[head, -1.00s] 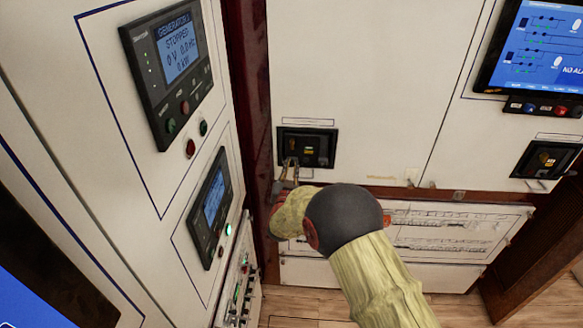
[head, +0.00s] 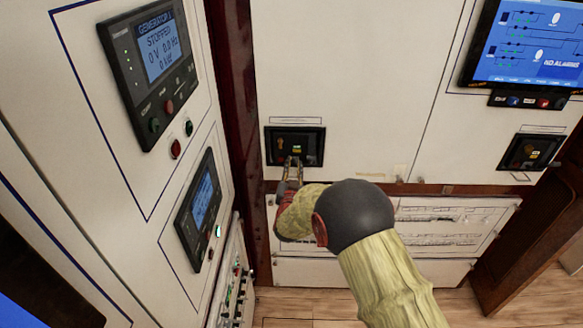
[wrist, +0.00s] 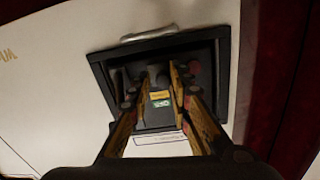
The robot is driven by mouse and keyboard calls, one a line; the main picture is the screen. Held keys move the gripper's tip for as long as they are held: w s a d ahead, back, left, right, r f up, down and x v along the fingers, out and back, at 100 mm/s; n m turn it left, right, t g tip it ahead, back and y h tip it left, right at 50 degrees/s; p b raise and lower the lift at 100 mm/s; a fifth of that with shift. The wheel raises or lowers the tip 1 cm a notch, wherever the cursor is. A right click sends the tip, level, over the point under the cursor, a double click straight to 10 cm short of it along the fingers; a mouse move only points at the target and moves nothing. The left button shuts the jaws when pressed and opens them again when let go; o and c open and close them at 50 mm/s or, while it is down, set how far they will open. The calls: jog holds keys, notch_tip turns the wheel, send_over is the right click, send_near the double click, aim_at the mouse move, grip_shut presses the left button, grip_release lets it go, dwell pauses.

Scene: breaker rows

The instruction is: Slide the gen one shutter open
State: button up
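A black-framed breaker unit (head: 283,133) is set in the white panel beside the dark red post; it also shows in the wrist view (wrist: 105,75). Small yellow (wrist: 159,96) and green (wrist: 161,103) labels show in its recess. I cannot make out which part is the shutter or read a gen one label. My gripper (head: 293,160) is at the lower middle of this unit. In the wrist view my gripper (wrist: 160,76) has its two fingers apart, one on each side of the labels, with nothing clearly held. Contact with the unit cannot be told.
A second black breaker unit (head: 525,152) sits to the right, below a blue screen (head: 530,42). The generator panel (head: 155,60), showing STOPPED, is on the left wall. The dark red post (head: 236,100) stands close left of my gripper. A metal handle (wrist: 149,33) shows in the wrist view.

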jog(key=o, duration=0.3)
jog(key=s, duration=1.2)
jog(key=shift+a, duration=0.35)
